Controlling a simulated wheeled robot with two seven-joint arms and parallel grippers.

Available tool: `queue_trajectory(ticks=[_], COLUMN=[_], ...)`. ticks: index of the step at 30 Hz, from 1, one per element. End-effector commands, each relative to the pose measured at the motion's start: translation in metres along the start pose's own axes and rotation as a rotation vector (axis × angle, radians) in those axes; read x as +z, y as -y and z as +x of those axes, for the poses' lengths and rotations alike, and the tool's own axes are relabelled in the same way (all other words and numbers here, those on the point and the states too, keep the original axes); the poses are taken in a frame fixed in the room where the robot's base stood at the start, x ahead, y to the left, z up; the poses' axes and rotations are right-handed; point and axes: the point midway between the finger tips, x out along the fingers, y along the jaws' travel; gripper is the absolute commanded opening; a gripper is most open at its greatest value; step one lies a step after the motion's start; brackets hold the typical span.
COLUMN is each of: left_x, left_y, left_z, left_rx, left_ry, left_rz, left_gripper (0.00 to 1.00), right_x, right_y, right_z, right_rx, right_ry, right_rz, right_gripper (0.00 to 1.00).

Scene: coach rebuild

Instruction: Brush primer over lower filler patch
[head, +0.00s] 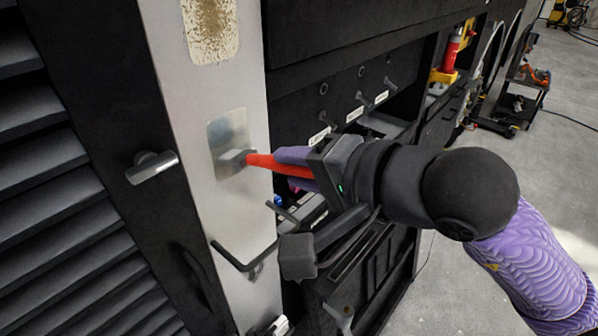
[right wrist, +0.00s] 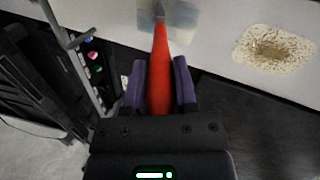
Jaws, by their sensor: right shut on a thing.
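The lower filler patch (head: 228,132) is a smooth grey, shiny rounded rectangle on the pale vertical panel (head: 183,85). An upper patch (head: 209,28), speckled brown and cream, sits above it and also shows in the right wrist view (right wrist: 273,47). My right gripper (head: 290,165) is shut on the red handle of a brush (head: 265,161). The brush points left, and its grey head lies over the lower part of the grey patch, seemingly touching it. In the right wrist view the red handle (right wrist: 161,75) runs between the purple fingers (right wrist: 160,85). My left gripper is not in view.
A metal handle (head: 151,166) sticks out left of the panel, and a dark bent rod (head: 240,262) below the patch. Black louvres (head: 45,190) fill the left. Labelled pegs (head: 362,98) and a red-and-yellow tool (head: 448,58) are at right. Open floor lies beyond.

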Motion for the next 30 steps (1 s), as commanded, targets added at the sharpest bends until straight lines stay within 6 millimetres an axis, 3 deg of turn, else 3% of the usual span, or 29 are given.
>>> queue_trajectory(ticks=[4, 11, 19, 30], left_x=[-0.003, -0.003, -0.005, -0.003], left_y=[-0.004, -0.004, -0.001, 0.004], left_z=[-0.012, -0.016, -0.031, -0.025], left_rx=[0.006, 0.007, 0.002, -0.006], left_ry=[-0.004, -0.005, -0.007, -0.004], left_rz=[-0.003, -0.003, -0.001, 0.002], left_gripper=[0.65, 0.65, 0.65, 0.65], right_x=[-0.005, -0.008, -0.014, -0.014], right_y=[0.021, 0.031, 0.060, 0.054], right_z=[-0.007, -0.010, -0.020, -0.028], right_rx=[-0.002, -0.001, -0.003, -0.001], right_ry=[-0.002, -0.001, -0.002, -0.003], right_rz=[-0.003, -0.001, -0.002, 0.000], right_gripper=[0.00, 0.00, 0.00, 0.00])
